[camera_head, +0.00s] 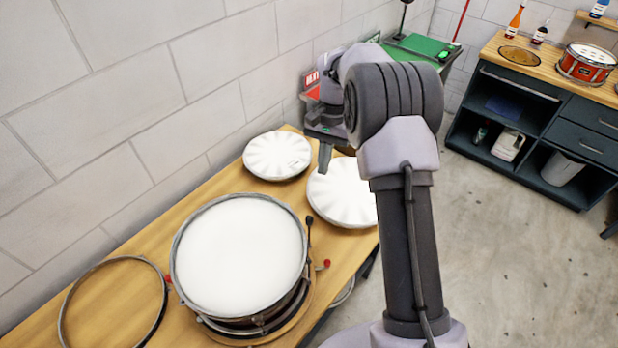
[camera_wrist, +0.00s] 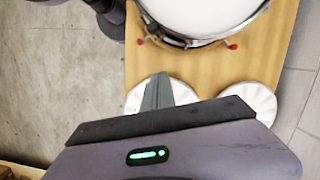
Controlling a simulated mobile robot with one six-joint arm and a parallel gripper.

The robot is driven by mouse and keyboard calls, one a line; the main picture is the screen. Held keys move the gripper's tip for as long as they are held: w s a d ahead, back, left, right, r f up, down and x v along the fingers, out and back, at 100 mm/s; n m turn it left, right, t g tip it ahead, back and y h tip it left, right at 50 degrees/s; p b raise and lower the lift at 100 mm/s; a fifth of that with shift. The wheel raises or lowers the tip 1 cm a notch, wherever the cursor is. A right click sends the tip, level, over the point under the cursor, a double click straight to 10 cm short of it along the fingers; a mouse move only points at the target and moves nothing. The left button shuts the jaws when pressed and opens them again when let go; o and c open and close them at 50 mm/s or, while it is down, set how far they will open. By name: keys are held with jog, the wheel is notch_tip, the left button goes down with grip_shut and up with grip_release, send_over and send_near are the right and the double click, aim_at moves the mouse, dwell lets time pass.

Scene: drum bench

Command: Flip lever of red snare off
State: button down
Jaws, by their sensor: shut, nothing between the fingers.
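A large drum with a white head (camera_head: 240,255) sits on the wooden bench; its shell looks dark brownish-red. At its right side are a black-tipped upright lever (camera_head: 309,228) and a red knob (camera_head: 326,264). The wrist view shows part of this drum (camera_wrist: 200,14) at the top, with two red-tipped parts, one at the left (camera_wrist: 140,41) and one at the right (camera_wrist: 232,46). My gripper (camera_head: 324,160) is shut and empty, pointing down above the bench beyond the drum; it also shows in the wrist view (camera_wrist: 160,82), apart from the drum.
Two white round pads, one by the wall (camera_head: 277,155) and one nearer (camera_head: 343,192), lie below my gripper. A loose hoop (camera_head: 68,310) lies at the left. A smaller red drum (camera_head: 586,66) stands on a far dark cabinet. The floor at the right is clear.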

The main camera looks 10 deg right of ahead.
jog(key=s+a+f+b, duration=0.1)
jog(key=s+a+f, duration=0.1)
jog(key=f, duration=0.3)
jog(key=s+a+f+b, duration=0.1)
jog(key=s+a+f, duration=0.1)
jog(key=s+f, duration=0.1)
jog(key=shift+x, duration=0.9)
jog(key=shift+s+d+f+b, duration=0.1)
jog(key=shift+s+b, duration=0.15)
jog(key=shift+b, duration=0.3)
